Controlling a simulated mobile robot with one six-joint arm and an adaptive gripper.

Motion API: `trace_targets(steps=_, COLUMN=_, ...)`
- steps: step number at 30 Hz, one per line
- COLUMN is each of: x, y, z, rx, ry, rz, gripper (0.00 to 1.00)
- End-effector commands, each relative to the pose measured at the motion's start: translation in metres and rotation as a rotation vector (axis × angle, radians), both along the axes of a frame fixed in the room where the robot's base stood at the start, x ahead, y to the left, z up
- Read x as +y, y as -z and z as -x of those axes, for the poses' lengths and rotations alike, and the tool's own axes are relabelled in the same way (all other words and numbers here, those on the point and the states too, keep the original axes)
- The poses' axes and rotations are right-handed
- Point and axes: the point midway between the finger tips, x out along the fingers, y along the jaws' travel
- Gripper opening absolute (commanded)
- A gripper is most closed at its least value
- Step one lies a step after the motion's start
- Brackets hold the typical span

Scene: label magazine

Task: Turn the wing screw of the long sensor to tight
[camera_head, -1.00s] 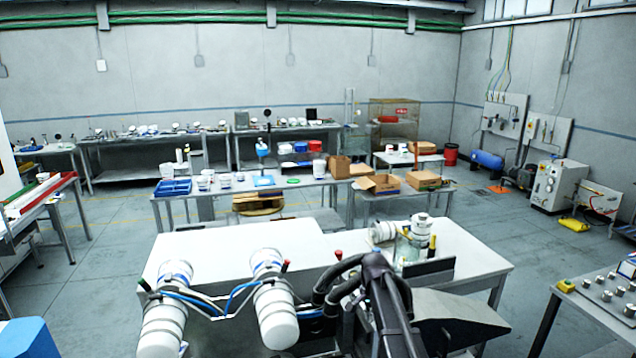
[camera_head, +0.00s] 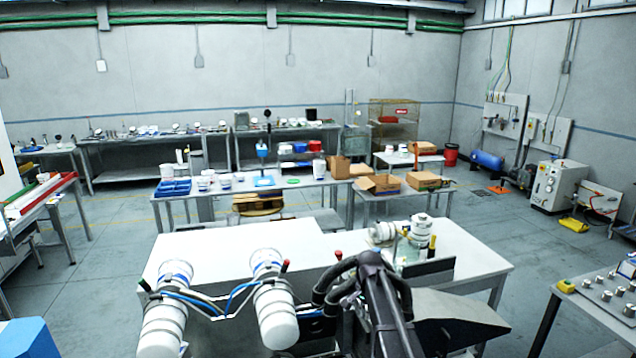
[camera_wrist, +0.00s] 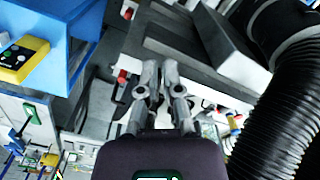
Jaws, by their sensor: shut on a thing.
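My gripper (camera_wrist: 160,68) points away from the wrist camera, its two fingers nearly together at the edge of a grey block. It is shut on a small part, taken to be the wing screw, which the fingertips hide. The screw's turn angle cannot be read. The long sensor cannot be made out clearly in either view. In the head view my fingers are not visible; the dark hoses and arm parts at the bottom centre cover that area.
A thick black corrugated hose (camera_wrist: 275,130) runs close on the right in the wrist view. A yellow box (camera_wrist: 24,59) sits on a blue surface at the left.

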Motion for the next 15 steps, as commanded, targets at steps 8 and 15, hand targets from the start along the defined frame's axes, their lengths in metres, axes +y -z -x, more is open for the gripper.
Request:
trace_targets(steps=8, x=-0.0002, y=0.0001, z=-0.0056, rx=-0.007, ry=0.001, rz=0.003, gripper=0.00)
trace_targets(steps=15, x=0.0039, y=0.0002, z=-0.0029, rx=-0.006, ry=0.000, rz=0.004, gripper=0.00)
